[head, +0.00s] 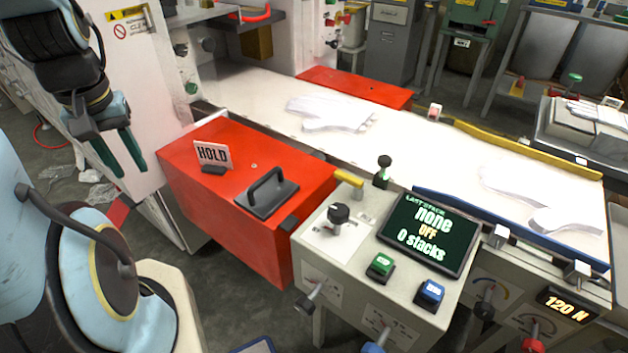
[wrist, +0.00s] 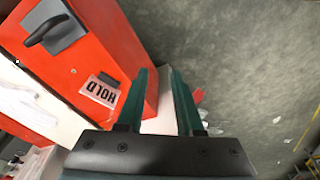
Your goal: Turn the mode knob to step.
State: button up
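The mode knob looks to be the black knob (head: 338,214) on top of the grey control box (head: 318,246) in the head view. Its pointer direction is too small to read. The screen (head: 428,234) beside it reads "LAST STACK none", "OFF" and "0 stacks". My gripper (head: 122,168) hangs at the upper left of the head view, far left of the knob and apart from it. Its two green fingers are spread with nothing between them. In the wrist view my gripper (wrist: 157,72) is also open and empty, with the floor and the red box's edge beyond.
A red box (head: 205,166) with a HOLD sign (head: 213,154) and a black handle (head: 267,190) stands between my gripper and the control box. Green (head: 381,265) and blue (head: 430,293) buttons and a dark green upright knob (head: 384,168) are near the mode knob. White gloves (head: 330,112) lie on the belt.

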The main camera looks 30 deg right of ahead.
aim_at(338, 213)
jog(key=k+l+u, duration=0.3)
jog(key=k, duration=0.45)
jog(key=k+l+u, duration=0.2)
jog(key=k, duration=0.15)
